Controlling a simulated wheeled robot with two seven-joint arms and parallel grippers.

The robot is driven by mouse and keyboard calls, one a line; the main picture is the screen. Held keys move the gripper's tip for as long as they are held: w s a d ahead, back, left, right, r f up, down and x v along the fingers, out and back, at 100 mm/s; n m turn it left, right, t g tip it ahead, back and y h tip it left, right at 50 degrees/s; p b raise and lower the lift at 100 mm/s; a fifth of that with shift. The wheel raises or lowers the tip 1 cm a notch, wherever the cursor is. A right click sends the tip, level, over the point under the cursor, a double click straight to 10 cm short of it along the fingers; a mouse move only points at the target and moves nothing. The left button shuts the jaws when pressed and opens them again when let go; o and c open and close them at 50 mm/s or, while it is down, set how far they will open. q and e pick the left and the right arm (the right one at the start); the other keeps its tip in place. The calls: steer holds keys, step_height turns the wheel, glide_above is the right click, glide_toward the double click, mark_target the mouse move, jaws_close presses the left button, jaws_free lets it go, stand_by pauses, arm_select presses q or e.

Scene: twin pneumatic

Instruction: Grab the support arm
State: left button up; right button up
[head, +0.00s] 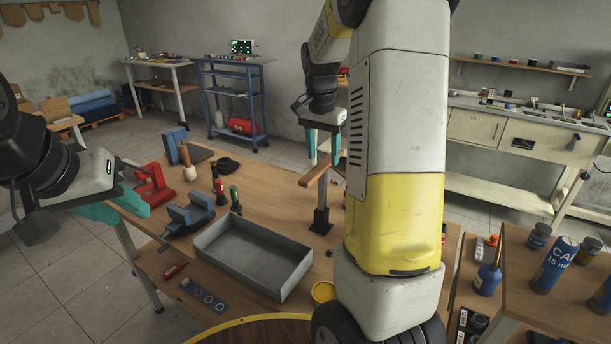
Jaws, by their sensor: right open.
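What looks like the support arm (318,177) is a short wooden bar held level on a thin upright post (321,200) with a black base on the workbench. My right gripper (324,160) points down with its teal fingers apart, right at the bar. The fingers appear to be on either side of it, but I cannot tell whether they touch it. My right arm hides the bar's right end and the bench behind it. My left gripper (128,207) is over the bench's left edge with its teal fingers apart, and nothing shows between them.
A grey tray (254,257) lies mid-bench. A yellow ring-shaped item (323,292) is at the front. Blue cans (556,262) stand on a right-hand table.

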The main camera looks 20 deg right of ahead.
mark_target(324, 175)
steer(key=f, duration=0.7)
steer(key=shift+w+d+f, duration=0.35)
steer(key=shift+w, duration=0.05)
jaws_close()
